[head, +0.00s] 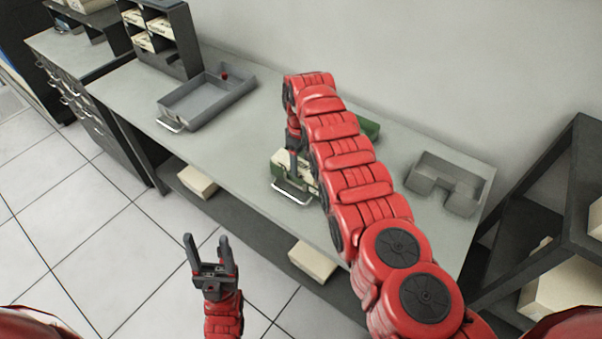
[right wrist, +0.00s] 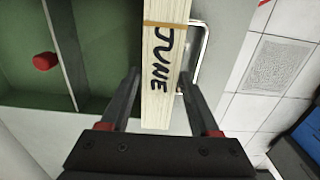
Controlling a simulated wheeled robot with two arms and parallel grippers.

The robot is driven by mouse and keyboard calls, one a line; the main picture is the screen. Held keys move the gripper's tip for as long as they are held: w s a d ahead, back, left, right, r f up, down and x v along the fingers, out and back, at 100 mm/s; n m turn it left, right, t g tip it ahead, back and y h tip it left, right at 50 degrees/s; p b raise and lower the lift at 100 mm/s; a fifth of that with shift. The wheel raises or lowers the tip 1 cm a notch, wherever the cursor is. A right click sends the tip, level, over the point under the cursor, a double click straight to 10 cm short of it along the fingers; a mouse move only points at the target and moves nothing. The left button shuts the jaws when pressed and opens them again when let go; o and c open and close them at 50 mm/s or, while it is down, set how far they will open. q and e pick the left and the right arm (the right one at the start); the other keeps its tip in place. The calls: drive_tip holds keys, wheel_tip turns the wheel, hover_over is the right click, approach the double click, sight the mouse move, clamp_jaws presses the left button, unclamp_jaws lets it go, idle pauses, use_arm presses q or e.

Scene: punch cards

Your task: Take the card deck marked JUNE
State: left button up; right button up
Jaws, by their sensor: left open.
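The JUNE deck is a pale stack of cards (right wrist: 159,75) with a brown band and black JUNE lettering on its edge. In the right wrist view it lies between the two fingers of my right gripper (right wrist: 158,78). The fingers run close along both sides of it; I cannot tell whether they press on it. In the head view my right gripper (head: 297,152) reaches down at the green tray (head: 285,181) with pale cards, partly hidden by my arm. My left gripper (head: 207,242) is open and empty, in front of the table.
A grey tray (head: 190,122) stands on the table (head: 130,88) at left, and a grey notched tray (head: 462,207) at right. A dark rack with card decks (head: 150,42) stands at the back left. A dark shelf (head: 520,230) stands at right. Pale blocks (head: 312,262) lie below the table.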

clamp_jaws()
idle(0.5)
